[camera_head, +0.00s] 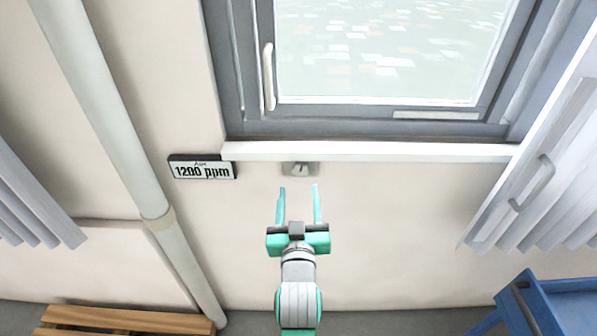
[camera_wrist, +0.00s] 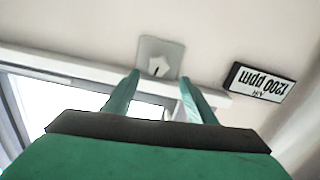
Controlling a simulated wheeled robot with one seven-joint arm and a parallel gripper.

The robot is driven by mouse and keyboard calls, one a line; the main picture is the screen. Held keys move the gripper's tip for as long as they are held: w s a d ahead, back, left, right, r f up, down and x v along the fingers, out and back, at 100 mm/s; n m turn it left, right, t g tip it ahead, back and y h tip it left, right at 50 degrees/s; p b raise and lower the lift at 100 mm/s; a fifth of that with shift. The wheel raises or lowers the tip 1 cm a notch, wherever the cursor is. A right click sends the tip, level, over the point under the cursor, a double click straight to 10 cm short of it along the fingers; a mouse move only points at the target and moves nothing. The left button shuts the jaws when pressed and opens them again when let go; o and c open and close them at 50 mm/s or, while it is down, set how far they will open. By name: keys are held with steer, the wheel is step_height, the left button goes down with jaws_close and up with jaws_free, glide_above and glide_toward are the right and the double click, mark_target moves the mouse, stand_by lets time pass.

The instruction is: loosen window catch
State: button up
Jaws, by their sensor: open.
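The window (camera_head: 390,45) is set in a grey frame above a white sill, and its sash looks closed. A white upright handle (camera_head: 268,77) sits on the left side of the sash. A small grey plate (camera_head: 300,168) with a light knob is on the wall just under the sill; it may be the catch. In the wrist view the plate (camera_wrist: 147,47) carries a pale pointed knob (camera_wrist: 158,66). My gripper (camera_head: 298,189) is open and empty, just below the plate, its green fingers pointing at it. In the wrist view the fingertips (camera_wrist: 159,80) lie either side of the knob, without clear contact.
A "1200 ppm" sign (camera_head: 203,168) hangs left of the plate. A pale vertical pipe (camera_head: 110,115) runs further left. A white slatted panel with a handle (camera_head: 533,183) stands at the right. A blue cart (camera_head: 560,305) and a wooden pallet (camera_head: 125,319) are low down.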

mark_target(300, 172)
steer(key=w, duration=0.8)
steer(key=shift+d, duration=0.2)
steer(key=shift+c, duration=0.7)
